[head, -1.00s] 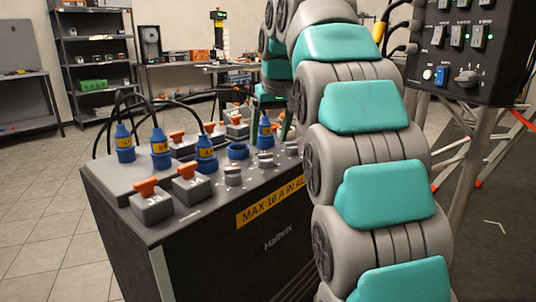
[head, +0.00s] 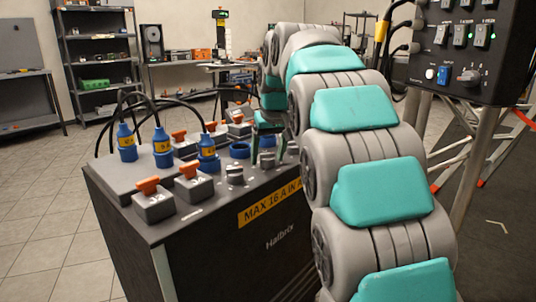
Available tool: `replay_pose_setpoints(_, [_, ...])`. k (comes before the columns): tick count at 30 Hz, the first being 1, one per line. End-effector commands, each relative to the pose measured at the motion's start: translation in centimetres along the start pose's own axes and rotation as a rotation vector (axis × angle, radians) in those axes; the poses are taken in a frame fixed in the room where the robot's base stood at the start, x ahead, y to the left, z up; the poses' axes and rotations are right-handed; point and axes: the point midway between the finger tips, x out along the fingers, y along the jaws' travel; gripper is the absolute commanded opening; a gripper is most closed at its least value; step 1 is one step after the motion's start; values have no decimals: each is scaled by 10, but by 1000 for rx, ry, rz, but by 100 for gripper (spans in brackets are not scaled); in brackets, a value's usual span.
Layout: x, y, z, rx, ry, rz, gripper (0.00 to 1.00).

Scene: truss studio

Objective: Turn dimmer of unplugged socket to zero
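The dark power box (head: 225,255) has a row of blue sockets on its grey top. Blue plugs with yellow labels stand in several sockets, such as the left plug (head: 127,140) and the plug (head: 207,150). One blue socket (head: 239,151) shows as an open ring with no plug. Grey dimmer knobs stand along the front: one knob (head: 235,174) and another knob (head: 267,160) to its right. Contact is unclear. My arm hides the box's right end.
Orange-handled switches (head: 148,187) stand at the box's front left, with black cables (head: 112,105) arching behind. A dark control panel (head: 460,55) hangs on a metal stand at the right. The tiled floor (head: 40,200) at the left is clear.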

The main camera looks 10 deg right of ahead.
Motion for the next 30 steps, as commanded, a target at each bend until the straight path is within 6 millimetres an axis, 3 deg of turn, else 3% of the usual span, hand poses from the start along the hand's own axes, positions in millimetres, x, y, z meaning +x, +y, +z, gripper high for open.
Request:
replay_pose_setpoints(2, [0, 0, 0, 0, 0, 0, 62])
replay_pose_setpoints(18, [0, 0, 0, 0, -1, 0, 1])
replay_pose_setpoints(30, [0, 0, 0, -39, -1, -17, 0])
